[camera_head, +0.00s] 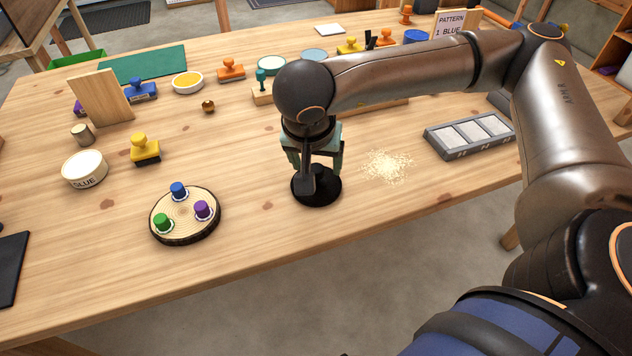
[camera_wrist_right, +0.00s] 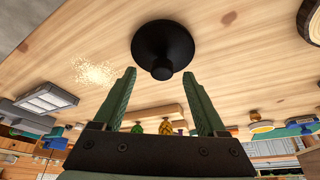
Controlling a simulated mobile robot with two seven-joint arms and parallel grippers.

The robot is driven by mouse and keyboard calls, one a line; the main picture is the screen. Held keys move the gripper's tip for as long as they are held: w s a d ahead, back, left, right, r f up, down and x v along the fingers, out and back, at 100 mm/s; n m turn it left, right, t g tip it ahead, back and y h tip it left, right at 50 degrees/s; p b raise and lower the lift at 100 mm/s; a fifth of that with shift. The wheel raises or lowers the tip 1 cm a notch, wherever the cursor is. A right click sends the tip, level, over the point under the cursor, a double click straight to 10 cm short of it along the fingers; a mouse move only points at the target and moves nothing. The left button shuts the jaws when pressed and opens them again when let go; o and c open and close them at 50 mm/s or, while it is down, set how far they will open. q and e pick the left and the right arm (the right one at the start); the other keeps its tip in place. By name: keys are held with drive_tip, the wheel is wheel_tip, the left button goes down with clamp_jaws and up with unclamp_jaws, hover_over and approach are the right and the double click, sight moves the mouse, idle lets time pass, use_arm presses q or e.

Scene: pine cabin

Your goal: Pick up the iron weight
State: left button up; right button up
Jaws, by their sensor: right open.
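The iron weight (camera_head: 328,191) is a black round disc with a knob, standing on the table near its front edge. It also shows in the wrist view (camera_wrist_right: 163,42), just beyond my fingertips, its knob pointing towards the gap between them. My right gripper (camera_head: 316,168) hangs over the weight, its green fingers apart. In the wrist view the open fingers (camera_wrist_right: 158,74) have nothing between them, and the knob appears just ahead of the tips. In the head view my wrist hides part of the weight. My left gripper is not in view.
A pale heap of crumbs (camera_head: 387,166) lies right of the weight, with a grey three-part tray (camera_head: 468,135) beyond. A wood slice (camera_head: 185,232) with three coloured pegs is to the left.

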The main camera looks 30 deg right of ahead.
sight(316, 167)
drive_tip(key=x, duration=0.3)
drive_tip(key=shift+w+f, duration=0.15)
clamp_jaws()
idle(0.5)
idle(0.6)
drive_tip(key=shift+w, duration=0.1)
